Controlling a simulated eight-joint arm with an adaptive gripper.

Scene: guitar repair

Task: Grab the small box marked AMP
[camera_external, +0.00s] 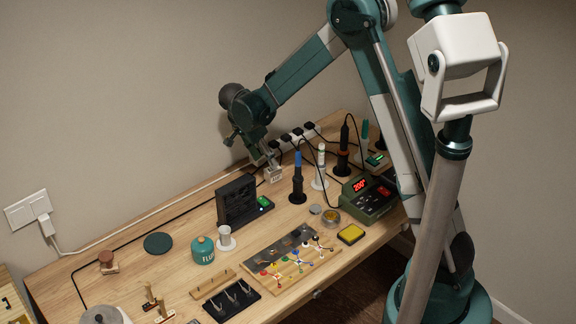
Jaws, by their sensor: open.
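A small pale box (273,175) with dark lettering too small to read surely stands on the wooden workbench near the back, right of the black rack. My gripper (267,161) is open and reaches down from the upper left to the top of this box. Its fingers are just above or beside the box's upper edge; I cannot tell whether they touch it. The fingertips are small here and partly merge with the box.
A black rack (236,200) stands close on the left. A blue-handled tool (298,174) stands close on the right. A power strip (294,137) lies behind. A green station with a red display (368,197) is farther right.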

